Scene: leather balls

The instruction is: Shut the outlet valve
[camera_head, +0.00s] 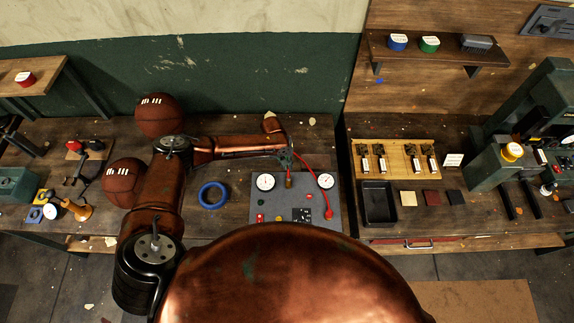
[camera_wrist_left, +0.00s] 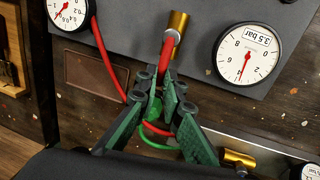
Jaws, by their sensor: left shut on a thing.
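A grey panel (camera_head: 262,214) on the bench carries two white round gauges, a left one (camera_head: 265,182) and a right one (camera_head: 326,180). A brass valve (camera_head: 289,181) sits between them; it also shows in the wrist view (camera_wrist_left: 178,24). A red lever (camera_wrist_left: 167,52) runs from this valve in the wrist view to my left gripper (camera_head: 284,156). The gripper's green fingers (camera_wrist_left: 160,92) are shut on the lever's end, which they partly hide. A second brass fitting (camera_wrist_left: 240,158) shows at the lower right. My right gripper is not in view.
A red hose (camera_head: 306,163) curves beside the gripper to the panel's right. A blue ring (camera_head: 212,195) and two leather balls (camera_head: 159,115) (camera_head: 123,182) lie left of the panel. A black tray (camera_head: 379,203) and wooden board (camera_head: 398,158) are on the right bench.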

